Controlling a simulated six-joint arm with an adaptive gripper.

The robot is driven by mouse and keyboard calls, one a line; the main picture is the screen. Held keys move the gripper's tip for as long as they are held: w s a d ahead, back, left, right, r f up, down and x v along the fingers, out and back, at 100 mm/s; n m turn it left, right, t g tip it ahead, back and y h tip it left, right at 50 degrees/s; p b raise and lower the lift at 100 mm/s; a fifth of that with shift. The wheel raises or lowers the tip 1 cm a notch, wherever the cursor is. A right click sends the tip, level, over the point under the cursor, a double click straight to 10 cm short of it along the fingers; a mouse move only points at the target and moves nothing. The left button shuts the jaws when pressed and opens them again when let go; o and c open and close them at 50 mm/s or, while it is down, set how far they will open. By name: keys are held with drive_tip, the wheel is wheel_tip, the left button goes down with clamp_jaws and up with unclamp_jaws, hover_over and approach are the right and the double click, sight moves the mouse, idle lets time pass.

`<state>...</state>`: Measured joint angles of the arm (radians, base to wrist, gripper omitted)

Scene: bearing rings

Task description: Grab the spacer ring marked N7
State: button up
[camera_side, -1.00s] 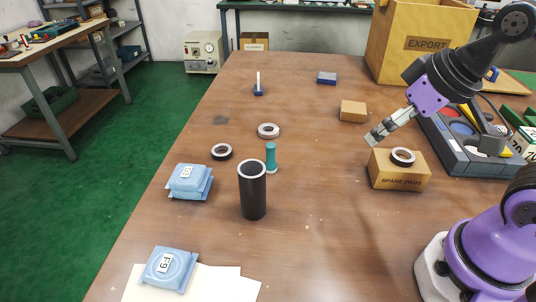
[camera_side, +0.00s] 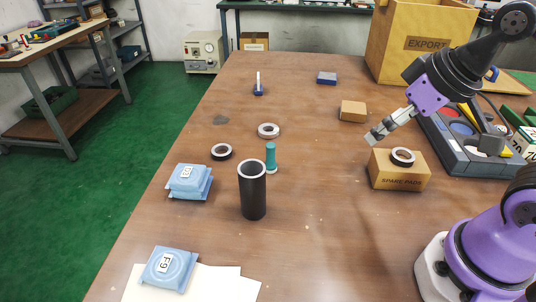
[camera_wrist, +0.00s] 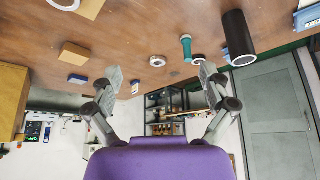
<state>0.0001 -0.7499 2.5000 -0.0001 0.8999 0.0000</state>
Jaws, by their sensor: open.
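Three rings show in the side view, and I cannot read N7 on any of them. A dark-sided ring with a pale top (camera_side: 402,164) lies on the SPARE PADS box (camera_side: 400,181). A similar dark ring (camera_side: 221,158) lies on the table at left. A pale grey ring (camera_side: 268,136) lies a little behind it. My gripper (camera_side: 374,137) is in the air above and left of the SPARE PADS box, touching no ring. In the wrist view its fingers (camera_wrist: 160,78) are spread wide with nothing between them.
A black tube (camera_side: 253,195) and a teal cylinder (camera_side: 271,160) stand near the left rings. Blue packets (camera_side: 189,182) lie at left. A small carton (camera_side: 352,111) sits behind my gripper, and a grey tray (camera_side: 447,152) is at right.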

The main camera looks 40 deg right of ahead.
drive_tip(key=shift+w, duration=0.1)
idle(0.3)
drive_tip(key=n+g, duration=0.1)
drive_tip(key=n, duration=0.1)
hover_over(273, 126)
drive_tip(key=s, duration=0.4)
drive_tip(key=shift+y, duration=0.4)
drive_tip(key=f, duration=1.1)
drive_tip(key=shift+w+a+f, duration=0.1)
drive_tip(key=shift+w, duration=0.1)
drive_tip(key=shift+a+x, duration=0.2)
drive_tip(key=shift+x, duration=1.35)
drive_tip(key=shift+a+x, duration=0.2)
drive_tip(key=shift+x, duration=1.35)
drive_tip(key=shift+s+f, duration=0.1)
drive_tip(key=shift+s, duration=0.05)
drive_tip(key=c, duration=1.4)
